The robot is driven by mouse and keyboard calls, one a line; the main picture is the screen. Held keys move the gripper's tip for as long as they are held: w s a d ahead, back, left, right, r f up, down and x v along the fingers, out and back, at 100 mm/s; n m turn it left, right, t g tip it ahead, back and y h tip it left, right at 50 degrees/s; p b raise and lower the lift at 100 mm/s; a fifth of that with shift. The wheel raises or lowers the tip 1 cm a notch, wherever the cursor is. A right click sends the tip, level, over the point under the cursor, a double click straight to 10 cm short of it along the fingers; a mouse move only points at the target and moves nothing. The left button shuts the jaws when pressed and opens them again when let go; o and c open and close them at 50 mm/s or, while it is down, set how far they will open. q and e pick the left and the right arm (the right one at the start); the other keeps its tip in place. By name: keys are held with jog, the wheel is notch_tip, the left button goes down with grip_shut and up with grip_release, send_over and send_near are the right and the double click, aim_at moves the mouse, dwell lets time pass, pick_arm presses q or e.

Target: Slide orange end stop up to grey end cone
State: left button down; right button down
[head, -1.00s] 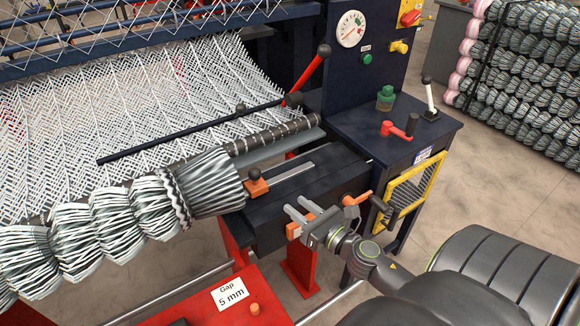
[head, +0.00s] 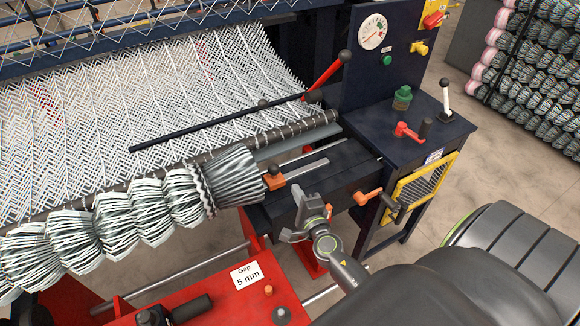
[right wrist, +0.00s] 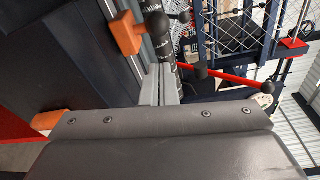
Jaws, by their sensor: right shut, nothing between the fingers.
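The orange end stop (head: 274,182) has a black knob and sits on a grey rail, close against the mouth of the grey end cone (head: 237,178). I cannot tell whether they touch. An orange block with a black knob, which looks like the end stop, also shows at the upper left of the right wrist view (right wrist: 127,34). My right gripper (head: 298,203) is to the right of and nearer than the end stop, apart from it, shut and empty. My left gripper is not in view.
A dark bench (head: 335,172) carries the rail, with an orange lever (head: 368,196) on its front. A red lever (head: 325,75) rises behind. A yellow-framed guard (head: 420,187) is at the right.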

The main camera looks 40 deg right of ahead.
send_over(286, 185)
jog(key=shift+w+d+f+b, duration=0.25)
jog(key=shift+w+f+b, duration=0.05)
jog(key=shift+w, duration=0.05)
dwell(0.3)
